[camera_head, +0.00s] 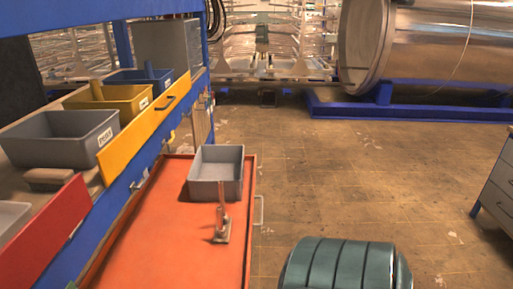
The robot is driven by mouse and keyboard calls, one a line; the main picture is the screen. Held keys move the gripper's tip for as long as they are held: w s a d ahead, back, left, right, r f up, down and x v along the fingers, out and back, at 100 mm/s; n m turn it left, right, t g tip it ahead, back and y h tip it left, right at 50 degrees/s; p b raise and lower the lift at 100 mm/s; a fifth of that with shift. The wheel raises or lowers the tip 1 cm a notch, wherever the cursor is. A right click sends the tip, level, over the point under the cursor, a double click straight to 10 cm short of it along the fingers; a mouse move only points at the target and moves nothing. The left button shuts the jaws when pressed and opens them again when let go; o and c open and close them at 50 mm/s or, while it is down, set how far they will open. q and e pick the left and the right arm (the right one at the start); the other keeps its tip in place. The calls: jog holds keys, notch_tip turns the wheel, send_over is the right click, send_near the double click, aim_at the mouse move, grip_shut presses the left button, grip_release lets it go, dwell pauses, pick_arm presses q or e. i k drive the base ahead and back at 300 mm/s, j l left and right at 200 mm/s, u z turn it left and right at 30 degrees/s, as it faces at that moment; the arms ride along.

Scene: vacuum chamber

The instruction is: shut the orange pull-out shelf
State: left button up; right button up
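The orange pull-out shelf (160,245) stands pulled out from the blue rack, to the right of the rack and over the floor. Its flat surface runs from the picture's bottom edge up to the middle. A pale handle (259,211) sits on its right edge. A grey open bin (230,189) stands at the shelf's far end. A small metal piece with an upright copper-coloured rod (222,225) stands in front of the bin. Neither of my grippers shows in the head view, and nothing is seen touching the shelf.
The blue rack (124,45) on the left holds grey, yellow and blue bins behind yellow (135,142) and red (45,232) fronts. A teal ribbed drum-like object (340,265) is at the bottom right. A drawer cabinet (497,195) stands far right. The floor (350,180) between is open.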

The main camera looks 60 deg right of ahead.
aim_at(164, 238)
jog(key=z, duration=1.75)
jog(key=i+l, duration=0.2)
jog(key=l, duration=0.15)
jog(key=i+l, duration=0.2)
jog(key=l, duration=0.15)
jog(key=i+l, duration=0.2)
jog(key=l, duration=0.15)
